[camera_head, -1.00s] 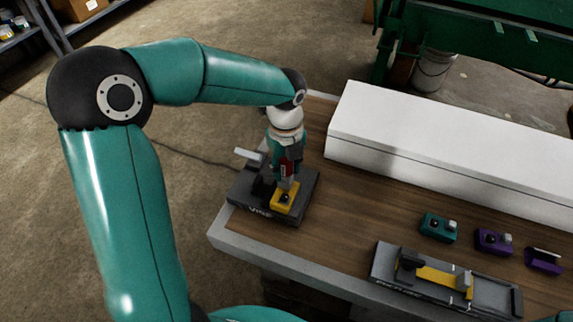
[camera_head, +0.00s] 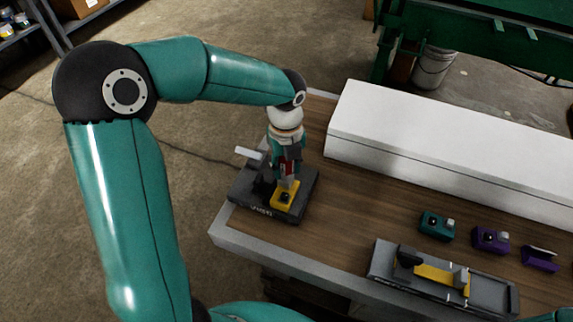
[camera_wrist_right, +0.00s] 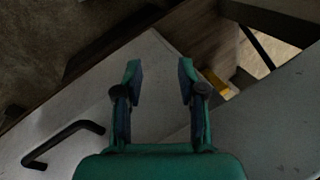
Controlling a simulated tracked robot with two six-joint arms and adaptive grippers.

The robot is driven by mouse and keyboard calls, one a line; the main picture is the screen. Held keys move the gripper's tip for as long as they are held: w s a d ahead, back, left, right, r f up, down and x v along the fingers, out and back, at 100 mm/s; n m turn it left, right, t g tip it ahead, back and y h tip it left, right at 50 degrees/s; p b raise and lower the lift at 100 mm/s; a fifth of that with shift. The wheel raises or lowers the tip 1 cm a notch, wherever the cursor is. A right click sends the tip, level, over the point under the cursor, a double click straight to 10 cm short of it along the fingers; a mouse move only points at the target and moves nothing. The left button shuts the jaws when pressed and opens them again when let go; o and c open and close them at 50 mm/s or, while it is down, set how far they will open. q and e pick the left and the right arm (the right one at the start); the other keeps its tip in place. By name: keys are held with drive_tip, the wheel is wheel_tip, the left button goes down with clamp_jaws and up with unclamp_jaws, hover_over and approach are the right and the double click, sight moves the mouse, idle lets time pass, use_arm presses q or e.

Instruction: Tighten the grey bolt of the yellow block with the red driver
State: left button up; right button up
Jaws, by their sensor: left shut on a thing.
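The yellow block (camera_head: 279,200) sits in the dark vise (camera_head: 262,208) near the bench's left end. My left gripper (camera_head: 287,163) is shut on the red driver (camera_head: 287,169) and holds it upright over the yellow block. The driver's lower end is at the block's top, but I cannot tell whether it touches the grey bolt, which I cannot make out under the driver. A dark round spot shows on the block's front. In the right wrist view my right gripper (camera_wrist_right: 160,72) is open and empty, its two fingers apart over a pale surface.
A long white box (camera_head: 440,145) lies along the bench's back. A grey fixture with a yellow strip (camera_head: 437,274) stands at the front right. Behind it are a teal block (camera_head: 436,227) and purple blocks (camera_head: 490,239). Bare wood (camera_head: 345,205) lies between vise and fixture.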

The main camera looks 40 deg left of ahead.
use_arm(q)
drive_tip(key=shift+r+p, duration=2.2)
drive_tip(key=shift+r, duration=0.35)
idle(0.4)
